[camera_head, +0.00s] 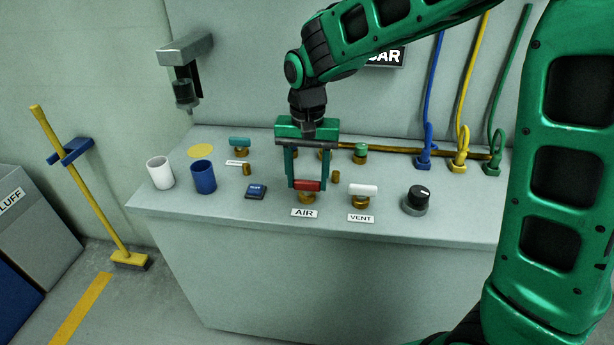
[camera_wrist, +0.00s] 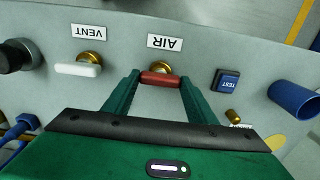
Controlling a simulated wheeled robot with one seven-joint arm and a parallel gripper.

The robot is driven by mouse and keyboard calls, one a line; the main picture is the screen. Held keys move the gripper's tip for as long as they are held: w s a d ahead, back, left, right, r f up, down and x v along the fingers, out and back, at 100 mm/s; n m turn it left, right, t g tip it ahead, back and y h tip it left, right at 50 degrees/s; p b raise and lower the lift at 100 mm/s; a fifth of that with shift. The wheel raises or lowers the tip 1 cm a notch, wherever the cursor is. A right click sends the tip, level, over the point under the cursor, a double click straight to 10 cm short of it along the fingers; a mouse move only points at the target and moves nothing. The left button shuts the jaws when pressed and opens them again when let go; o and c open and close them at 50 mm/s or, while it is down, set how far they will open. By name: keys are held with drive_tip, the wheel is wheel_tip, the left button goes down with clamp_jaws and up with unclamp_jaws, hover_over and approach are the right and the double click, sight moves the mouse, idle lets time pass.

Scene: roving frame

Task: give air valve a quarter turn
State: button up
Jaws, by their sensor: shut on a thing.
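The air valve has a red handle (camera_head: 307,185) on a brass body, behind the label AIR (camera_head: 304,213) on the bench top. My gripper (camera_head: 307,186) reaches down from above and is shut on the red handle, one finger at each end. In the wrist view the red handle (camera_wrist: 160,79) lies across between the two green fingertips (camera_wrist: 160,80), with the brass body (camera_wrist: 160,67) beside it. The handle runs left to right in both views.
The vent valve (camera_head: 363,191) with a white handle stands close on the right, then a black knob (camera_head: 416,199). A blue TEST button (camera_head: 255,191) is on the left, with a blue cup (camera_head: 203,177) and a white cup (camera_head: 160,172) farther left. Hoses (camera_head: 465,90) hang behind.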

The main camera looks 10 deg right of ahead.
sight(307, 180)
drive_tip(key=shift+n, duration=0.4)
drive_tip(key=n, duration=0.3)
drive_tip(key=shift+n, duration=0.3)
drive_tip(key=n, duration=0.4)
drive_tip(key=shift+n, duration=0.3)
drive_tip(key=n, duration=0.4)
drive_tip(key=shift+n, duration=0.3)
drive_tip(key=shift+w+n, duration=0.1)
drive_tip(key=shift+n, duration=2)
drive_tip(key=shift+d, duration=0.1)
drive_tip(key=o, duration=1.1)
drive_tip(key=shift+c, duration=0.2)
wheel_tip(307, 180, up, 11)
